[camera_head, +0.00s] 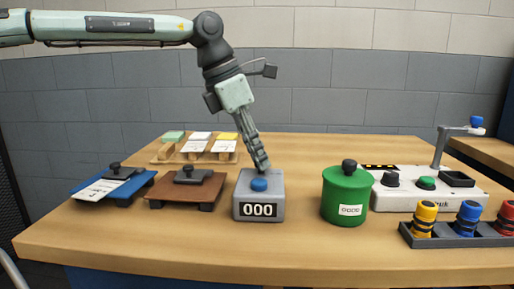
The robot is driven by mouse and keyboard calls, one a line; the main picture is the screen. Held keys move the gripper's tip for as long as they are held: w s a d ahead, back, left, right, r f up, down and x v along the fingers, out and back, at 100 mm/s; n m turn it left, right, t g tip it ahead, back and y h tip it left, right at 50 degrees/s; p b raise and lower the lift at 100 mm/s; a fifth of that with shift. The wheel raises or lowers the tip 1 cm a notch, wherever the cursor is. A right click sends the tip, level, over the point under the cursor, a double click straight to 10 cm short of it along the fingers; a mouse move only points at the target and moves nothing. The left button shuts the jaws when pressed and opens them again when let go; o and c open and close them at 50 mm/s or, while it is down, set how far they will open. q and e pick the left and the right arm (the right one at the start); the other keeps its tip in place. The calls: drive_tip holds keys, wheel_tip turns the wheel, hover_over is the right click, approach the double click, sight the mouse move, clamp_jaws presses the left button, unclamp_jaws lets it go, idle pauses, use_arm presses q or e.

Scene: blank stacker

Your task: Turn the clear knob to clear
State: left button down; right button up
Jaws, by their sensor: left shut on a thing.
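A grey counter box (246,205) stands at the middle of the table's front part, and its display reads 000. A round blue knob (259,185) sits on its top; I take it to be the clear knob, though I can read no label on it. My left gripper (263,168) reaches down from above with its fingertips at the knob's far side. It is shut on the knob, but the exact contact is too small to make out. My right gripper is out of view.
A brown board (179,194) and a blue clipboard-like block (135,186) lie left of the box. A green canister (335,200) stands right of it. A white console (405,200) and a grey rack (450,241) of coloured cylinders are farther right. Wooden card holders (166,153) stand behind.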

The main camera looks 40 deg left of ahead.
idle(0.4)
use_arm(q)
drive_tip(key=c, duration=1.3)
unclamp_jaws()
drive_tip(key=shift+r, duration=0.1)
drive_tip(key=v, duration=1.2)
